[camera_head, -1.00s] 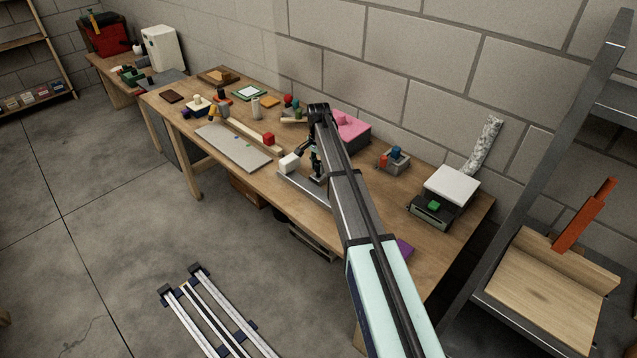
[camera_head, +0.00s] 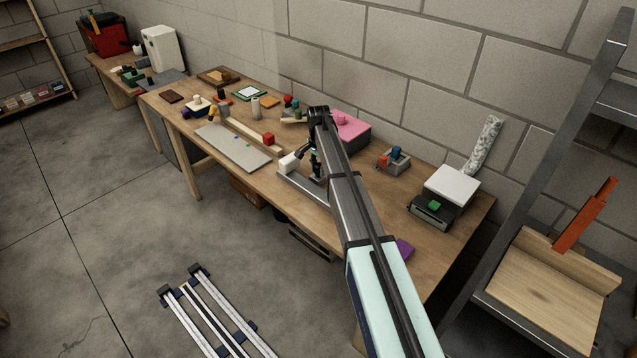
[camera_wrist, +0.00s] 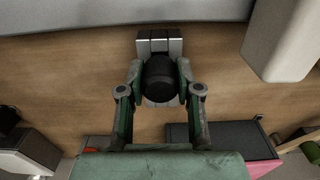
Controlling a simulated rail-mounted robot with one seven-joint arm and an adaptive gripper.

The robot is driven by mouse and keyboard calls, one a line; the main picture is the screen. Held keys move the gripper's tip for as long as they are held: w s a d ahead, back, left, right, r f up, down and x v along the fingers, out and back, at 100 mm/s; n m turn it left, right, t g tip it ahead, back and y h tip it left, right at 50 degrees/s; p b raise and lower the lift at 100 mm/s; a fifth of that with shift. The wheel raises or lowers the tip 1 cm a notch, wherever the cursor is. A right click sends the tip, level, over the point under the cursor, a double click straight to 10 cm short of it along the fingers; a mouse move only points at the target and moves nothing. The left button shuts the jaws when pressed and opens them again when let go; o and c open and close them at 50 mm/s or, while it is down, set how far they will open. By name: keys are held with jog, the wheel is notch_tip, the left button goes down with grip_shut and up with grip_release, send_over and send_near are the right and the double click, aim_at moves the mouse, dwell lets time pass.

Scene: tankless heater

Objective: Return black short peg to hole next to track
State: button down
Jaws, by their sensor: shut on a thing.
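My gripper (camera_wrist: 159,78) is shut on the black short peg (camera_wrist: 160,80), a dark round cylinder seen end-on between its two fingers in the wrist view. In the head view my gripper (camera_head: 312,158) is over the workbench beside a white block (camera_head: 288,163), and the peg is too small to make out. A grey grooved metal piece (camera_wrist: 159,44) shows just beyond the peg in the wrist view and partly behind it. A grey metal strip, possibly the track (camera_head: 298,187), lies on the bench below my gripper. I cannot make out the hole.
The white block (camera_wrist: 283,38) is close by at upper right in the wrist view. A pink-topped dark box (camera_head: 348,128) stands behind my arm.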

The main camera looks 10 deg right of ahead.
aim_at(319, 164)
jog(key=shift+f+b, duration=0.3)
jog(key=shift+f, duration=0.45)
dwell(0.8)
jog(key=c, duration=0.7)
grip_release()
notch_tip(319, 164, up, 12)
